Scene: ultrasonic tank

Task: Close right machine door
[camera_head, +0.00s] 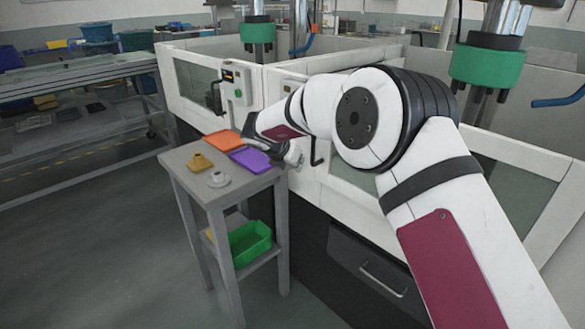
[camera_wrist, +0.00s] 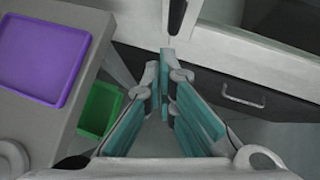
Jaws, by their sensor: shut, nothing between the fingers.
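The right machine is white, and its front (camera_head: 306,190) is partly covered by my arm in the head view. A dark door handle (camera_head: 319,150) shows just right of my gripper (camera_head: 291,156). In the wrist view the black handle (camera_wrist: 177,16) is at the top centre, beside a white door frame (camera_wrist: 250,48) with a dark window. My gripper (camera_wrist: 165,58) is shut and empty, its fingertips just below the handle in that picture. I cannot tell whether they touch it. How far the door stands open is hidden by my arm.
A grey side table (camera_head: 188,163) stands left of my gripper, with orange (camera_head: 222,140) and purple (camera_head: 250,160) trays on top. A green bin (camera_head: 250,243) is on its lower shelf. A dark drawer (camera_head: 375,270) is below the machine. The left floor is clear.

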